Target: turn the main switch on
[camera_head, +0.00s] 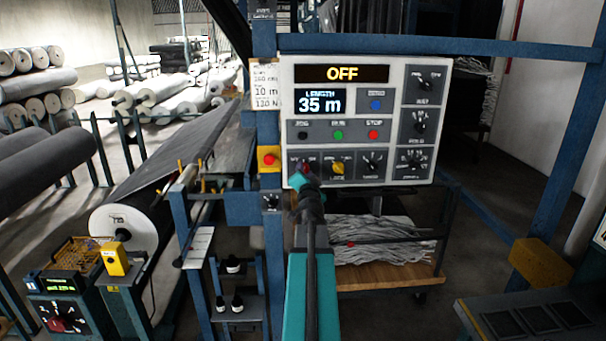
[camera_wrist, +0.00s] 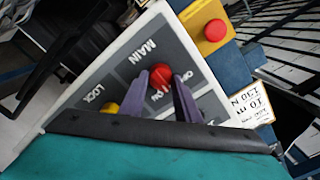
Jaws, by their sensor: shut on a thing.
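The main switch is a red knob (camera_wrist: 160,74) beside the label MAIN in the wrist view. It sits on the lower left of the white control panel (camera_head: 441,122). My gripper (camera_wrist: 158,86) has its two purple fingers on either side of the red knob and is shut on it. In the head view my gripper (camera_head: 304,174) reaches the panel's lower left corner and mostly hides the knob. The panel's top display (camera_head: 342,74) reads OFF. The exact angle of the knob is hard to tell.
A yellow lock knob (camera_head: 338,168) is just right of my gripper. A red button on a yellow box (camera_head: 269,159) is close on the left. The length display (camera_head: 320,103) reads 35 m. A blue frame post (camera_head: 568,130) stands on the right.

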